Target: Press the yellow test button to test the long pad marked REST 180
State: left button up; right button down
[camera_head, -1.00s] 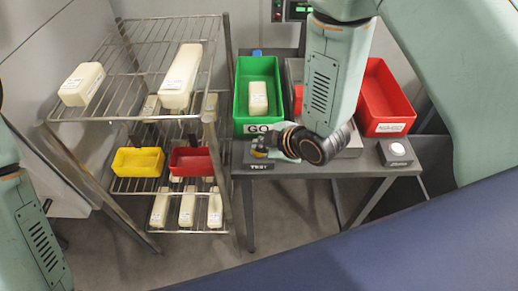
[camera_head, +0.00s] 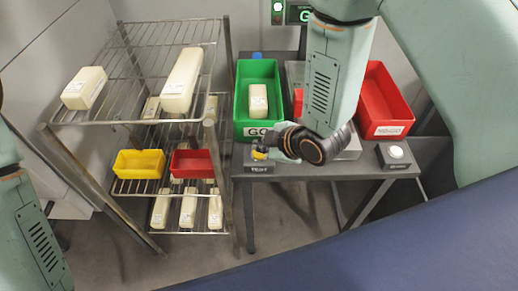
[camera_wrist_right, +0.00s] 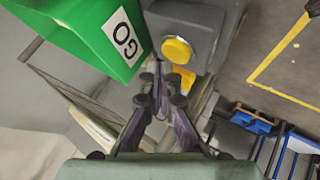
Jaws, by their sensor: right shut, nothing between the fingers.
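The yellow test button (camera_head: 260,152) sits on a dark box labelled TEST (camera_head: 257,168) at the table's front left. It shows larger in the right wrist view (camera_wrist_right: 177,50). My right gripper (camera_head: 272,151) is shut and empty beside the button; its tips (camera_wrist_right: 166,78) are close to it, and contact cannot be told. Long white pads lie on the rack's top shelf (camera_head: 181,80) and lowest shelf (camera_head: 188,210), with small labels I cannot read. A metal device (camera_head: 350,150) is mostly hidden behind my right arm. My left gripper is out of view.
A green GO bin (camera_head: 242,105) holds a white pad (camera_head: 258,100). A red bin (camera_head: 388,100) and a box with a white button (camera_head: 396,152) stand at right. A yellow bin (camera_head: 139,163) and small red bin (camera_head: 195,163) sit on the middle shelf. A display (camera_head: 303,13) shows green G.

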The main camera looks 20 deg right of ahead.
aim_at(263, 155)
jog(key=shift+r, duration=0.25)
notch_tip(263, 155, up, 5)
jog(key=p, duration=0.4)
jog(key=shift+f, duration=0.1)
dwell(0.8)
jog(key=shift+s+d+f+m, duration=0.15)
jog(key=shift+d+m, duration=0.05)
jog(key=shift+m, duration=0.5)
jog(key=s+d+f+m, duration=0.1)
jog(key=m, duration=0.1)
jog(key=s+d+f+m+g+h, duration=0.1)
jog(key=s+f+m, duration=0.1)
jog(key=shift+s, duration=0.2)
jog(key=s+d+f+m+g+h+b, duration=0.1)
jog(key=s+d+f+m+g+b, duration=0.1)
jog(key=s+f, duration=0.5)
jog(key=s+d+f+m+g+h+b, duration=0.1)
jog(key=s+d+f+m+g+b, duration=0.1)
jog(key=s+f+m+b, duration=0.2)
jog(key=s+d+f+m+g+h+b, duration=0.1)
jog(key=s+d+f+m+g+b, duration=0.1)
jog(key=s+f+b, duration=0.5)
jog(key=s+f+m+g, duration=0.1)
jog(key=s+f, duration=0.3)
jog(key=s, duration=0.4)
jog(key=shift+f, duration=0.35)
